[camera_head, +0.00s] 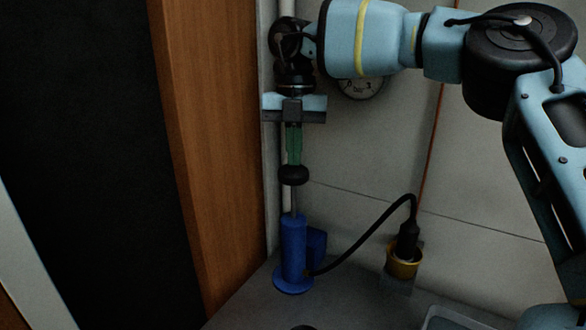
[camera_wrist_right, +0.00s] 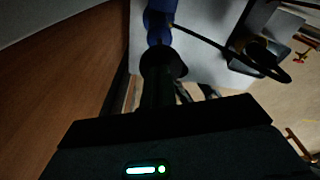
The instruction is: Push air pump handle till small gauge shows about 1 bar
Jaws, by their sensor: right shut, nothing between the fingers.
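The air pump (camera_head: 293,250) has a blue upright body on a round foot, with a thin grey rod rising to a black rounded handle (camera_head: 293,175). The rod shows clearly between handle and body. My right gripper (camera_head: 294,163) points down, shut and empty, with its fingertips right above the handle; whether they touch it I cannot tell. In the right wrist view the dark handle (camera_wrist_right: 163,63) lies just beyond the fingers, with the blue pump (camera_wrist_right: 160,25) behind. A round gauge (camera_head: 361,88) is partly hidden by my right arm, and its needle cannot be read. My left gripper is out of view.
A black hose (camera_head: 362,240) runs from the pump's base to a black connector at a brass fitting (camera_head: 404,262) on the right. A wooden panel (camera_head: 205,150) stands close on the left. A pale wall is behind. The grey surface (camera_head: 250,305) in front is mostly clear.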

